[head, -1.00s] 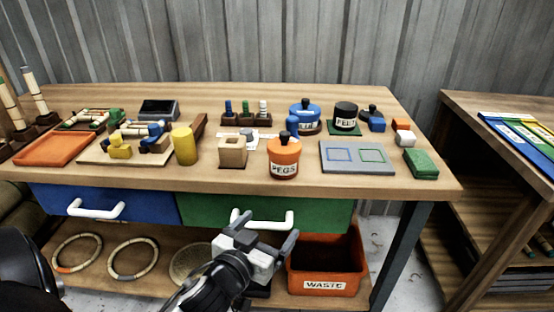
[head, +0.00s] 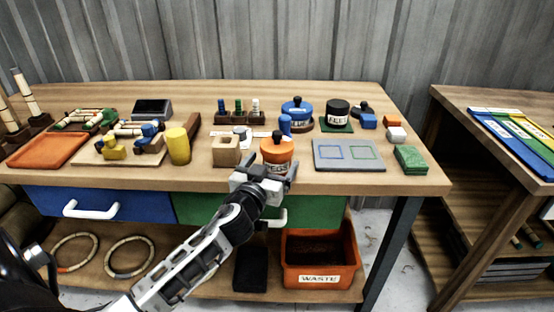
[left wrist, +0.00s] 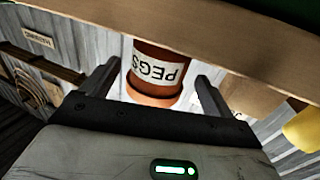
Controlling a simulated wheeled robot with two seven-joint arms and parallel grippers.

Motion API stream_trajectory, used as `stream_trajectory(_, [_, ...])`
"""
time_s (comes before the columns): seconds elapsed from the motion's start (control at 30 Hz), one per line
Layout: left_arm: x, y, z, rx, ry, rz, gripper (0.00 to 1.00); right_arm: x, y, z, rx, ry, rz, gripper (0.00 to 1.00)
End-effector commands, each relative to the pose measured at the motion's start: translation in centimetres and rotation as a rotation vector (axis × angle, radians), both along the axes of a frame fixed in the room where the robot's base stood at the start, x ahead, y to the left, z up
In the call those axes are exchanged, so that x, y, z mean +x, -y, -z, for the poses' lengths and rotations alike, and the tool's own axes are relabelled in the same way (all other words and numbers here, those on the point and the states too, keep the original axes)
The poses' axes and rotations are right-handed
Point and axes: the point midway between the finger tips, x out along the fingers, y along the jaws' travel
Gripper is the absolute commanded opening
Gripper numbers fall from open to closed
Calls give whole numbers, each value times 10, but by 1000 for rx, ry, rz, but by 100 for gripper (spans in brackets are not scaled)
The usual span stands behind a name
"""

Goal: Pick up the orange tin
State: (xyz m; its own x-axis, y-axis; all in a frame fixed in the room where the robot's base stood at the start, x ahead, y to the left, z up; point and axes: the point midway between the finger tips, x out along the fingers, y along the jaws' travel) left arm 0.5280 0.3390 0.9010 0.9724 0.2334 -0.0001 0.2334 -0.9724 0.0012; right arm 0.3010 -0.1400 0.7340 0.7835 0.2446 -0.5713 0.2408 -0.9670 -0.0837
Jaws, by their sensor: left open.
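In the left wrist view the tin (left wrist: 157,73) appears upside down between the two spread fingers (left wrist: 154,82). I see no finger clearly touching it. My right gripper is not in view.
A wooden block with a square hole (head: 226,151) stands left of the tin, and a grey board (head: 348,155) lies to its right. A blue tin (head: 297,112) is behind. The green drawer (head: 316,215) and an orange WASTE bin (head: 320,262) are below.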

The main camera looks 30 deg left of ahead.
Motion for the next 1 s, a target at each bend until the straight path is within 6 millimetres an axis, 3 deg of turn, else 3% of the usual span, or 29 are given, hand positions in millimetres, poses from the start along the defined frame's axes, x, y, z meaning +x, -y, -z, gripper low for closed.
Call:
stream_trajectory(0.2, [32,-6,-3,3,0,-1,88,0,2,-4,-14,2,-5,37])
stream_trajectory(0.5, [37,-7,-2,2,1,-1,88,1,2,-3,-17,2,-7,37])
stream_trajectory(0.53, [37,-7,-2,2,1,-1,85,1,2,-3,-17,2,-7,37])
stream_trajectory(0.7, [37,-7,-2,1,0,-1,38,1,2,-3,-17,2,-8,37])
stream_trajectory(0.73, [37,-7,-2,1,0,-1,33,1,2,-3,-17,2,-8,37])
stream_trajectory(1.0, [37,-7,-4,2,3,0,33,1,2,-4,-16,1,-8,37])
